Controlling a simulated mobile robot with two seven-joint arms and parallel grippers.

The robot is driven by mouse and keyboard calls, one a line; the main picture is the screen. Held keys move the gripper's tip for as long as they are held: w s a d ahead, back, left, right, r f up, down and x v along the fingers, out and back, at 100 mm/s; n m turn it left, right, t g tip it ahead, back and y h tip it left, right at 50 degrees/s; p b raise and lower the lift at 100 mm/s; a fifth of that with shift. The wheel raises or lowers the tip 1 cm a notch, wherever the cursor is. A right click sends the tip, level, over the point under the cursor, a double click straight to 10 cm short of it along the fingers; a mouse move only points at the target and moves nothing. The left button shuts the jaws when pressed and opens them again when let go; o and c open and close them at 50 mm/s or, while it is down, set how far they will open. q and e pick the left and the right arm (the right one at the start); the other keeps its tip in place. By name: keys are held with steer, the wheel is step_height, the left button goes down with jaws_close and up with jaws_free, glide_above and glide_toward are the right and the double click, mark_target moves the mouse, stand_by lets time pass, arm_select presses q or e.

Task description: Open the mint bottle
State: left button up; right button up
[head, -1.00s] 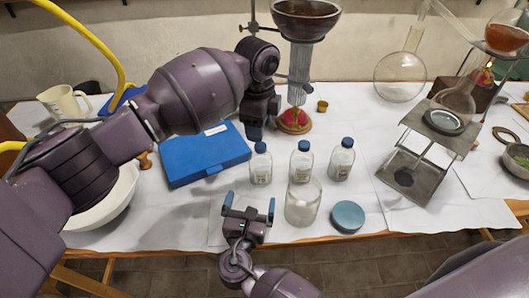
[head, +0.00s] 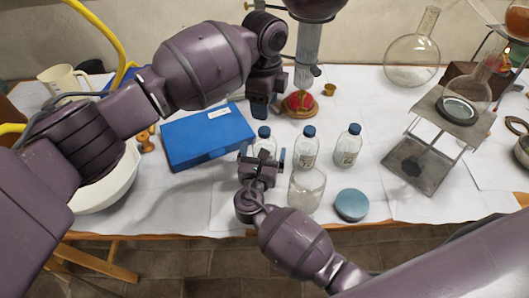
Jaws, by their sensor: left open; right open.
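Three clear bottles with dark blue caps stand in a row on the white-covered table: a left bottle (head: 264,143), a middle bottle (head: 307,148) and a right bottle (head: 346,148). Their labels are too small to read, so I cannot tell which is the mint bottle. My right gripper (head: 262,153) is open, its fingers spread to either side of the left bottle in the picture; it hides the bottle's lower part, and I cannot tell whether it touches. My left gripper (head: 260,112) is open, pointing down just behind and above the left bottle's cap.
An open glass jar (head: 306,190) and a round blue lid (head: 351,205) stand in front of the bottles. A blue box (head: 205,140) lies left, beside a white bowl (head: 112,185). A metal stand (head: 425,160) is at the right. The front edge of the table is close.

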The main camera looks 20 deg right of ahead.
mark_target(265, 130)
steer(key=shift+x, duration=0.85)
steer(key=c, duration=1.8)
arm_select(q)
steer(key=m, duration=0.4)
steer(key=shift+m, duration=0.3)
steer(key=m, duration=1.3)
steer(key=shift+f, duration=4)
